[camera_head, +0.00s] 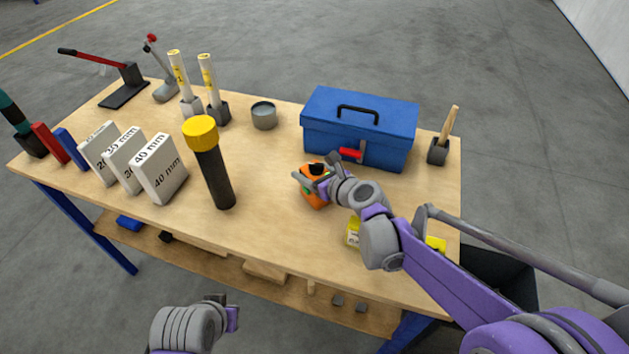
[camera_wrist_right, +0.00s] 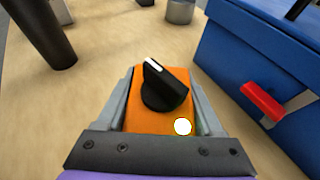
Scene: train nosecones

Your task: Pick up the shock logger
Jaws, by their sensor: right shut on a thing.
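The shock logger appears to be the orange box (camera_head: 313,199) with a black knob and a white round spot on its face. It is at the table's middle right, in front of the blue toolbox. In the right wrist view the orange box (camera_wrist_right: 150,118) sits between the two fingers of my right gripper (camera_wrist_right: 163,100), which is shut on it. My right gripper (camera_head: 316,178) also shows in the head view. I cannot tell whether the box touches the table. My left gripper (camera_head: 225,312) is low at the front, off the table, and its fingers are not clear.
A blue toolbox (camera_head: 360,125) with a red latch stands just behind my right gripper. A black tube with a yellow cap (camera_head: 213,165) stands to the left, near white blocks (camera_head: 158,170). A grey tin (camera_head: 264,115) is behind. A yellow item (camera_head: 352,232) lies by my right wrist.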

